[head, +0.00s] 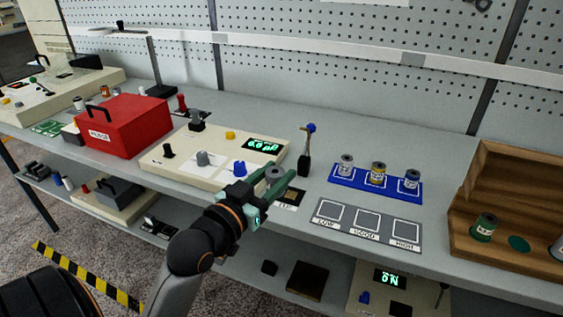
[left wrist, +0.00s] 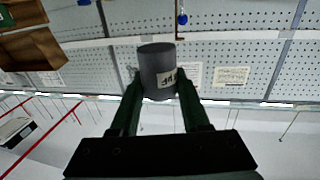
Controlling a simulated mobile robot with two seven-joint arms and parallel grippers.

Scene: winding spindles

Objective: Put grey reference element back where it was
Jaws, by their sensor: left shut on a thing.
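The grey reference element (left wrist: 157,62) is a dark grey cylinder with a pale marked label, held between the fingers of my left gripper (left wrist: 160,100) in the left wrist view. In the head view my left gripper (head: 262,192) is shut on the grey element (head: 274,175) over the front of the bench. Just right of it lies a small dark mat (head: 291,198) with a yellowish patch and a white label, partly hidden by the gripper. I cannot tell the element's height above the bench. My right gripper is not in view.
Left of the gripper is a beige meter box (head: 215,158) with knobs and a green display. A black stand (head: 304,164) with a blue top is behind. Right are a blue mat (head: 340,181) with three spools, a grey three-square tray (head: 368,237) and a wooden box (head: 505,262).

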